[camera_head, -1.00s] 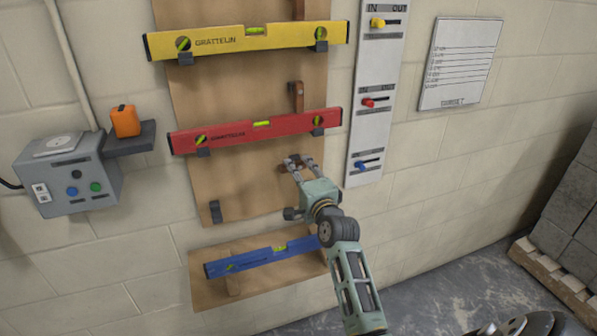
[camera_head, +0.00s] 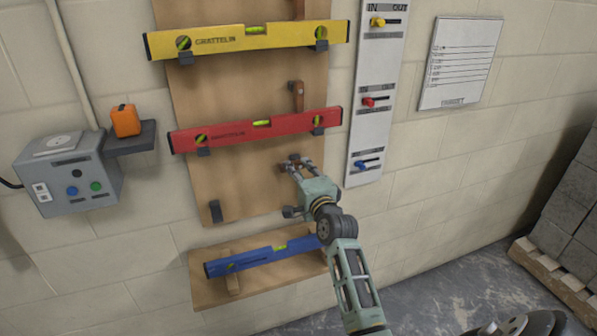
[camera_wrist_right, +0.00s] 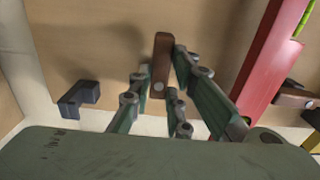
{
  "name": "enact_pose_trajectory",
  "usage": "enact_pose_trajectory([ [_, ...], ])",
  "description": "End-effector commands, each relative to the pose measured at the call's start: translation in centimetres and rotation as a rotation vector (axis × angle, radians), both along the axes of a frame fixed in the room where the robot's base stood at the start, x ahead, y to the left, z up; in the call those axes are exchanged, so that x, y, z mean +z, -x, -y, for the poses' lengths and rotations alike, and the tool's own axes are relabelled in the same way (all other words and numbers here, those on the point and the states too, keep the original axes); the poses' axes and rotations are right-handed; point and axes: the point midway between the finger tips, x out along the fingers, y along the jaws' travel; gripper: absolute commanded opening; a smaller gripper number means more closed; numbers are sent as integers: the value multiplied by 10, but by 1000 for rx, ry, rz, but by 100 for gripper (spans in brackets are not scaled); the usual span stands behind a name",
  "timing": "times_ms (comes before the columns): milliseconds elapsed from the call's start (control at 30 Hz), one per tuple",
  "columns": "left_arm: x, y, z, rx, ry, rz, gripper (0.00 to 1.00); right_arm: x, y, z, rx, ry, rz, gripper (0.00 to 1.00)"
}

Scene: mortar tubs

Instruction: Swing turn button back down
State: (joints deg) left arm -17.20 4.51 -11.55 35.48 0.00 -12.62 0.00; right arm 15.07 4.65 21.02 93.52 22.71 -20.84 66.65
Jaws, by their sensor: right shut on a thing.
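The brown wooden turn button (camera_head: 283,168) is on the tan board, below the right end of the red level (camera_head: 255,130). It lies roughly sideways, close to parallel with that level. In the right wrist view the turn button (camera_wrist_right: 163,58) sits between the fingers. My right gripper (camera_head: 297,163) is shut on it; the gripper also shows in the wrist view (camera_wrist_right: 165,85). The fingers partly hide the button in the head view. My left gripper is not in view.
A yellow level (camera_head: 247,41) hangs above, and a blue level (camera_head: 262,256) hangs below. Another turn button (camera_head: 299,97) stands upright above the red level. A dark bracket (camera_head: 215,211) is at lower left. A white slider panel (camera_head: 372,120) is to the right.

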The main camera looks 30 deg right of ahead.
Motion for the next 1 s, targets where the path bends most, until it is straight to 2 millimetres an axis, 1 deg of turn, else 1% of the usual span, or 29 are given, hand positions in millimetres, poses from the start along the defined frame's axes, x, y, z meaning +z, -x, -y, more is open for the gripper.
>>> enact_pose_trajectory([
  [167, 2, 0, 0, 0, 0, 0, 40, -1, 0, 0, 1, 30, -10, 0],
  [367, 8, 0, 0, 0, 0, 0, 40, -2, 0, 0, 2, 129, -34, 0],
  [567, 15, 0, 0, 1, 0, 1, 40, -3, 0, 0, 3, 290, -74, 0],
  [1000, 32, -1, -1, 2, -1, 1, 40, -9, 1, 3, 4, 698, -173, 0],
])
